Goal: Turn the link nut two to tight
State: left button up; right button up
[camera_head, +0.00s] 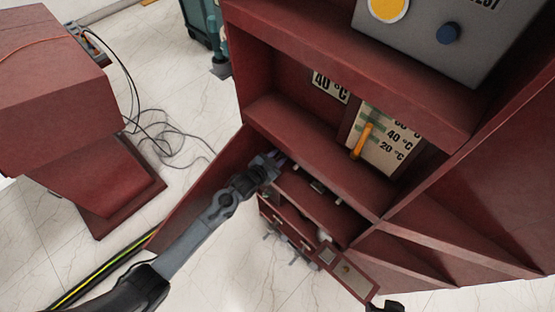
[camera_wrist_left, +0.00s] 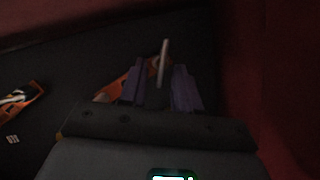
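My left gripper (camera_head: 274,160) reaches into an open lower compartment of the red cabinet (camera_head: 315,145), near its left side. In the left wrist view its two fingers (camera_wrist_left: 160,88) stand apart. A thin pale upright piece (camera_wrist_left: 163,62) shows between and beyond the fingertips, and I see no finger touching it. An orange part (camera_wrist_left: 118,86) lies behind the left finger and is partly hidden by it. The view is dark, and I cannot tell which piece is link nut two.
Below the compartment, a panel (camera_head: 346,272) and small fittings hang at the cabinet front. Another orange part (camera_wrist_left: 22,97) lies left in the wrist view, and a dark red wall (camera_wrist_left: 270,80) stands close on the right. Loose cables (camera_head: 165,145) lie on the pale floor.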

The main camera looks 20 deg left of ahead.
dwell(0.3)
pick_arm(q)
grip_shut()
jog(key=shift+d+f+m+t+y, duration=0.1)
jog(key=shift+d+m+t+y, duration=0.1)
jog(key=shift+m, duration=0.3)
jog(key=shift+d+f+m+t+y, duration=0.1)
jog(key=shift+m+t+y, duration=0.1)
jog(key=shift+m, duration=0.3)
jog(key=m, duration=0.1)
jog(key=m+t+y, duration=0.1)
jog(key=shift+s+d+f+m, duration=0.1)
jog(key=shift+f+m, duration=0.1)
jog(key=shift+m, duration=0.1)
jog(key=m, duration=0.1)
jog(key=m+t+y+b, duration=0.1)
jog(key=m, duration=0.1)
jog(key=shift+d+f+m+t+b, duration=0.15)
jog(key=shift+f+m+t+b, duration=0.15)
jog(key=shift+f, duration=0.05)
jog(key=shift+s+f+m+t+y+b, duration=0.15)
jog(key=shift+m+t+b, duration=0.15)
jog(key=shift+m, duration=0.3)
jog(key=shift+w+m+t+y+b, duration=0.15)
jog(key=shift+m+t+b, duration=0.15)
jog(key=shift+m, duration=0.3)
jog(key=shift+s, duration=0.1)
